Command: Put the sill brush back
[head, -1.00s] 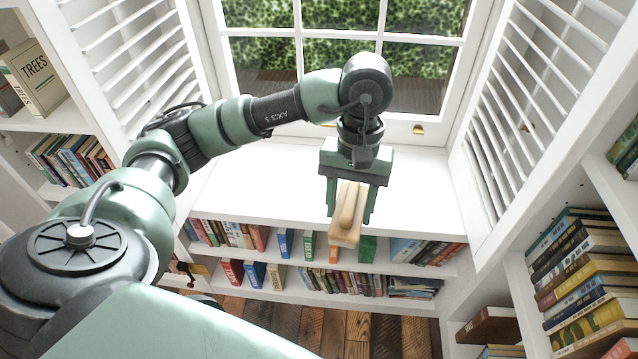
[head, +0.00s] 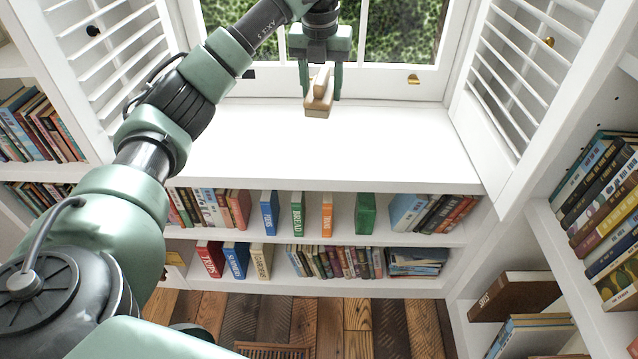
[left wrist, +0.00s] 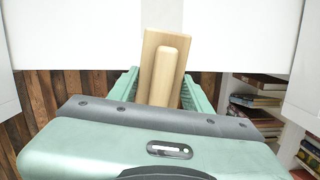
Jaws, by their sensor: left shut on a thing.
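The sill brush (head: 318,100) is a pale wooden block with a raised wooden handle. My left gripper (head: 321,84) is shut on it and holds it over the back of the white window sill (head: 300,150), near the window frame. In the left wrist view the brush (left wrist: 158,75) sticks out between the green fingers (left wrist: 160,88), with the white sill beyond it. I cannot tell whether the brush touches the sill. My right gripper does not show.
The sill top is bare. Louvred shutters (head: 500,85) flank the window on both sides. A side bookcase (head: 600,210) stands at the right.

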